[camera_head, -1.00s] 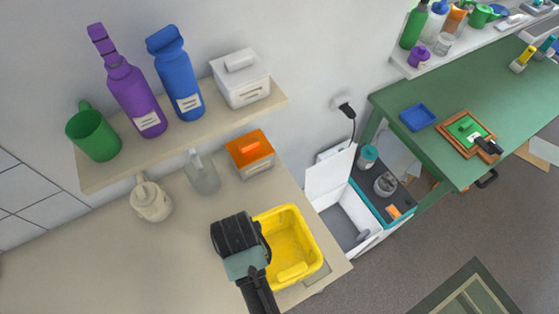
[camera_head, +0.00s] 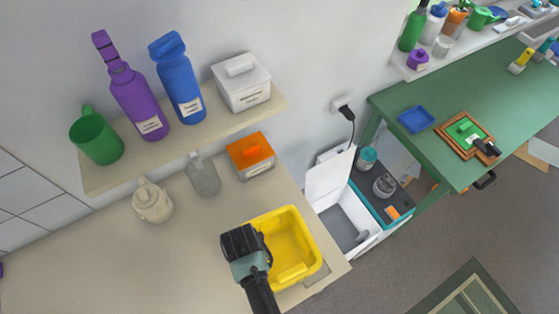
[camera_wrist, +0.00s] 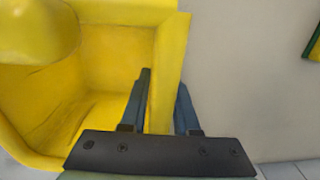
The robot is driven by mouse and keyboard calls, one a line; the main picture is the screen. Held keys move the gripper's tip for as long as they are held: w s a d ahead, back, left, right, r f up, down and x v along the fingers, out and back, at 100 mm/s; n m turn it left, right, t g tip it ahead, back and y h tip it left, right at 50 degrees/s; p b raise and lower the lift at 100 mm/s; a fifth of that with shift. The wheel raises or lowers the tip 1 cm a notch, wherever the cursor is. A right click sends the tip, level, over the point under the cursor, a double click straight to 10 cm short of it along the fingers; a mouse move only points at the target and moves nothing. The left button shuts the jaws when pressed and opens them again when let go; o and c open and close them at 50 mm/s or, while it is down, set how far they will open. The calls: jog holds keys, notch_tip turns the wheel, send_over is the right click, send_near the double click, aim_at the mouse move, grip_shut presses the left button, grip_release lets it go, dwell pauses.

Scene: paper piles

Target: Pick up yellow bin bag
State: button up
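The yellow bin bag (camera_head: 299,224) looks like an open-topped yellow tub and stands upright on the beige counter's right end. My gripper (camera_head: 262,256) is at its left side, with the tub resting on the counter. In the wrist view, the tub (camera_wrist: 110,55) fills the left. My gripper (camera_wrist: 163,105) has one finger inside the tub and one outside. The tub's wall fills the gap between them, and the fingers look close against both faces. The lower part of the outer finger is partly hidden by the gripper's dark front plate.
An orange-lidded box (camera_head: 251,156), a clear jug (camera_head: 203,176) and a cream jar (camera_head: 152,203) stand behind on the counter. A shelf (camera_head: 105,182) above holds bottles, a green mug and a white box. An open white box (camera_head: 335,208) stands right of the counter. The counter's left is clear.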

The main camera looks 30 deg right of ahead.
grip_shut()
dwell(1.2)
